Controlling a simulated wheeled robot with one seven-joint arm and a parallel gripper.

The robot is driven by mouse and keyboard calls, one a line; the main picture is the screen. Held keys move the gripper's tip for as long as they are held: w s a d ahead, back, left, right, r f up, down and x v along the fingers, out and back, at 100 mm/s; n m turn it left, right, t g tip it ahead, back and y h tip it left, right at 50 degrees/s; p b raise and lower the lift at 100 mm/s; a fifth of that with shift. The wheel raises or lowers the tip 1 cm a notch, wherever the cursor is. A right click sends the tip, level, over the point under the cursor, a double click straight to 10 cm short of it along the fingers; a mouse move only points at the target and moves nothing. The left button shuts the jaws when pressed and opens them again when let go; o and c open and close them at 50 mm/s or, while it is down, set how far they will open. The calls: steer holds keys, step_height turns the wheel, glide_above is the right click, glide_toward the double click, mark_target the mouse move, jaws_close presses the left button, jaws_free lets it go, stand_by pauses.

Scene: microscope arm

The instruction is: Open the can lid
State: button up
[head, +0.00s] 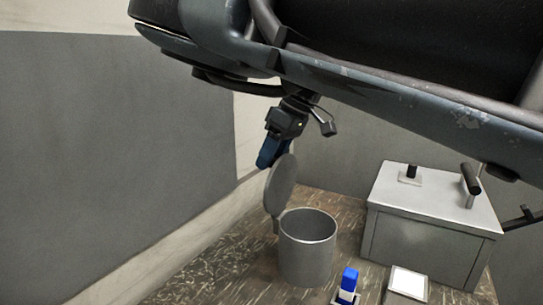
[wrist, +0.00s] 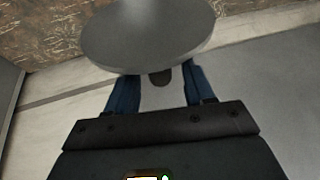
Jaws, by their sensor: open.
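The can (head: 306,255) is a grey metal cylinder standing on the brown patterned surface. Its round lid (head: 281,185) stands tilted up at the can's left side, so the can's mouth is uncovered. In the wrist view the lid (wrist: 148,35) fills the top middle, in front of the fingers. My gripper (head: 268,157) is just above and behind the lid's upper edge. Its two blue fingers are apart in the wrist view (wrist: 157,95), with nothing held between them. The lid covers the fingertips there, so I cannot tell whether they touch it.
A grey metal box (head: 425,225) with a switch and a lever on top stands to the right. A blue-topped switch (head: 347,284) and a white-topped block (head: 408,283) stand at the front. Walls close off the left and back.

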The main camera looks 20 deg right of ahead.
steer(key=b+v, duration=0.1)
steer(key=v, duration=0.6)
steer(key=shift+d+r, duration=0.15)
steer(key=shift+r, duration=0.1)
steer(key=shift+s, duration=0.1)
